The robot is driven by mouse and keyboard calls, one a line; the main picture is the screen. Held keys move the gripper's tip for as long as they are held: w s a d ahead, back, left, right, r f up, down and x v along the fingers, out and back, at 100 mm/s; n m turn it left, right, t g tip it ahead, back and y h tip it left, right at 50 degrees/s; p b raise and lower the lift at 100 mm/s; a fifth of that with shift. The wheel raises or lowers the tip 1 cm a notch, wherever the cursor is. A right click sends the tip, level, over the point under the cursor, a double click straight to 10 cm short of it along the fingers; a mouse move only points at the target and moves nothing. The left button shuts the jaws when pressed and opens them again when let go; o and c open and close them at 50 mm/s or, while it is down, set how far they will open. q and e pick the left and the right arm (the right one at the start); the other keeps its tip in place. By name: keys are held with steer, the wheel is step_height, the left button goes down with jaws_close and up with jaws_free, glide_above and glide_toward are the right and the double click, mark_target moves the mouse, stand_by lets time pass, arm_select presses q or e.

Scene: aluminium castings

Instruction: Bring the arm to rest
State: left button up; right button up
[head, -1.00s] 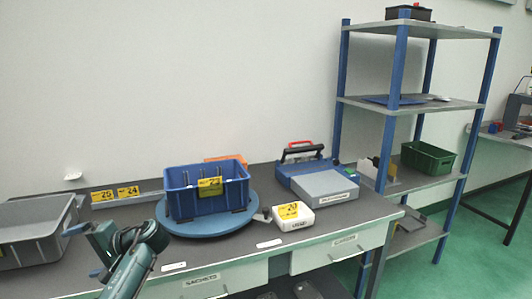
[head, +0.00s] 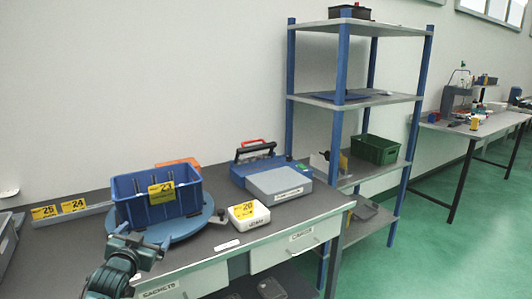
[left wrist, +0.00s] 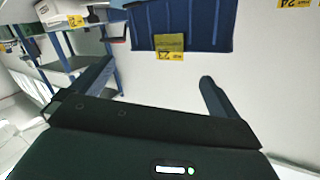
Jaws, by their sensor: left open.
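My left gripper (head: 143,238) is at the lower left of the head view, in front of the workbench's turntable. In the left wrist view my left gripper (left wrist: 156,85) has its two dark fingers wide apart with nothing between them. A blue crate (head: 155,200) with a yellow label 23 stands on the blue turntable (head: 190,231). The blue crate (left wrist: 200,28) also shows upside down at the top of the left wrist view, beyond the fingers and apart from them. My right gripper is in neither view.
On the workbench (head: 290,212) are a white device (head: 248,214) labelled 20 and a grey-and-blue case (head: 278,182). A grey bin (head: 8,238) is cut off at the left edge. A blue-posted shelf (head: 340,98) stands at the right, with open green floor (head: 440,240) beyond.

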arm_select(q)
steer(key=s+d+f+g+h, duration=0.1)
steer(key=s+d+f, duration=0.3)
steer(key=s+f, duration=0.3)
steer(key=s+d+f+g+h, duration=0.1)
steer(key=s+d+f+g, duration=0.1)
steer(key=s+d+f, duration=0.45)
steer(key=s+d+f+g, duration=0.1)
steer(key=s+d+f, duration=0.1)
steer(key=s, duration=0.5)
steer(key=s+d+f+g+h, duration=0.1)
steer(key=s+d+f, duration=0.1)
steer(key=s, duration=0.6)
steer(key=s+d+f+g+h, duration=0.1)
steer(key=s+f, duration=0.3)
steer(key=s, duration=0.4)
steer(key=shift+d, duration=0.85)
steer(key=shift+s, duration=0.1)
